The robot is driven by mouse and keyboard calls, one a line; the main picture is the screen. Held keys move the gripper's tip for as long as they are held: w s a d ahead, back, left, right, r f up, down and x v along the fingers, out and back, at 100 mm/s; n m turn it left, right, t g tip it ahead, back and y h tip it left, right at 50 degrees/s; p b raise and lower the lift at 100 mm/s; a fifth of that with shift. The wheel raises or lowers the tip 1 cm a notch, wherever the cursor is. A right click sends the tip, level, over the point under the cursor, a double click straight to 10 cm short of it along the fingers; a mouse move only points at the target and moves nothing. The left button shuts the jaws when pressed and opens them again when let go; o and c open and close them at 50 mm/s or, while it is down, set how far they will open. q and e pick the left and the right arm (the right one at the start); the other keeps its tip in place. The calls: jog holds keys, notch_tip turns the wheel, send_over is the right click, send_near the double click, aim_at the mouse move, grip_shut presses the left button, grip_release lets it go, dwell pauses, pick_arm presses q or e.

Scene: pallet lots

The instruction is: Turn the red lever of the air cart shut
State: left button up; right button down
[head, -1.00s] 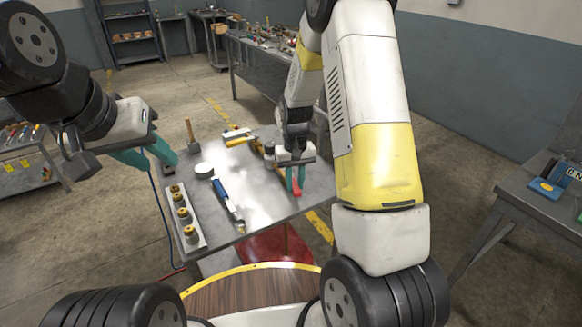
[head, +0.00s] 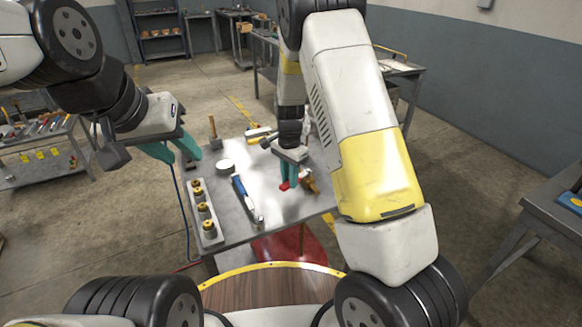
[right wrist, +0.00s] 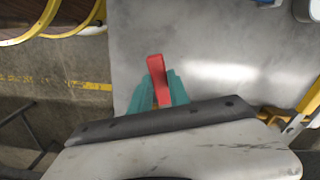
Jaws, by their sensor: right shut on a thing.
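The red lever (head: 285,186) is between the teal fingers of my right gripper (head: 289,172), over the right part of the metal cart top (head: 270,208). A brass-coloured fitting (head: 310,182) shows just right of the fingers. In the right wrist view the red lever (right wrist: 156,68) sticks out beyond the fingertips (right wrist: 164,92), which are shut on it. My left gripper (head: 172,150) hangs open and empty at the left of the cart, its fingers apart. The valve body under the lever is mostly hidden by my gripper.
A tool bench (head: 40,152) stands left and a grey table (head: 556,218) right.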

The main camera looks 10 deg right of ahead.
jog(key=shift+w+a+m, duration=0.4)
jog(key=shift+w+m, duration=0.3)
jog(key=shift+m, duration=0.3)
jog(key=shift+w+a+m, duration=0.35)
jog(key=shift+w+m, duration=0.3)
jog(key=shift+m, duration=0.35)
jog(key=shift+w+r, duration=0.1)
jog(key=c, duration=1.2)
grip_release()
jog(key=shift+c, duration=0.2)
notch_tip(320, 180, up, 8)
